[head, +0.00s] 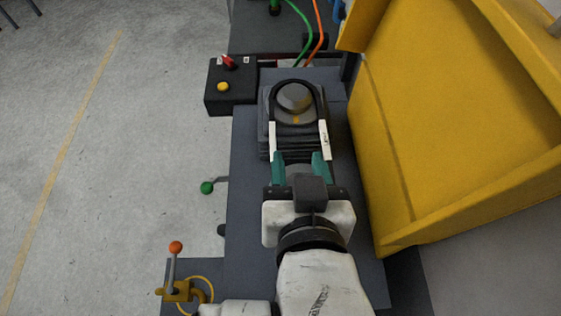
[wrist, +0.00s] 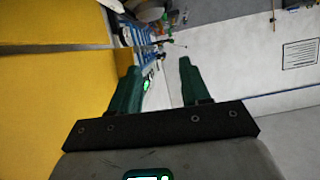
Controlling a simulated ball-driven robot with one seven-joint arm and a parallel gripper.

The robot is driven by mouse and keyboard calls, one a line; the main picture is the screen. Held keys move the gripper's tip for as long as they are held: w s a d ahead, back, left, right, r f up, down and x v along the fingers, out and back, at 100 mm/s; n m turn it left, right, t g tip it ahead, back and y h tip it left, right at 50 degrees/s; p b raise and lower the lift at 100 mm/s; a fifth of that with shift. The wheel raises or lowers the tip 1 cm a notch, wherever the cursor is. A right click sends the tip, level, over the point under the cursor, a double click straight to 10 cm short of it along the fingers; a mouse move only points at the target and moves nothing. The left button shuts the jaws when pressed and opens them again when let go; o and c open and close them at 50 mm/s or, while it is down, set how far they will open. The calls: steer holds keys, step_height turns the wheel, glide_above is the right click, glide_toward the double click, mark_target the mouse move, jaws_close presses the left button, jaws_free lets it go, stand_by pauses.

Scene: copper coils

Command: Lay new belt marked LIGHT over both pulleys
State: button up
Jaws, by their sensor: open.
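A black belt (head: 275,98) loops round the far side of a grey round pulley (head: 294,97) in the head view; whether it sits in the groove I cannot tell. White strips run along its two near sides, the right strip (head: 325,143) bearing small marks too small to read. My gripper (head: 300,158) is open, its green fingers at the near ends of the strips; contact is unclear. Something grey shows between the fingers, but I cannot tell whether it is the second pulley. In the wrist view, the gap between the fingers (wrist: 159,66) looks empty.
A yellow hinged guard (head: 440,130) stands close on the right. A black switch box (head: 230,92) with a red knob and yellow button is at back left. A lever with an orange knob (head: 175,247) and a green knob (head: 207,187) stick out left.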

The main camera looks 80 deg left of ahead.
steer(key=s+d+p, duration=0.1)
steer(key=p, duration=0.2)
steer(key=s+d+r+p, duration=0.1)
steer(key=p, duration=0.2)
steer(key=shift+s+d+r, duration=0.15)
steer(key=shift+s+r, duration=0.15)
steer(key=shift+s, duration=0.1)
stand_by(0.4)
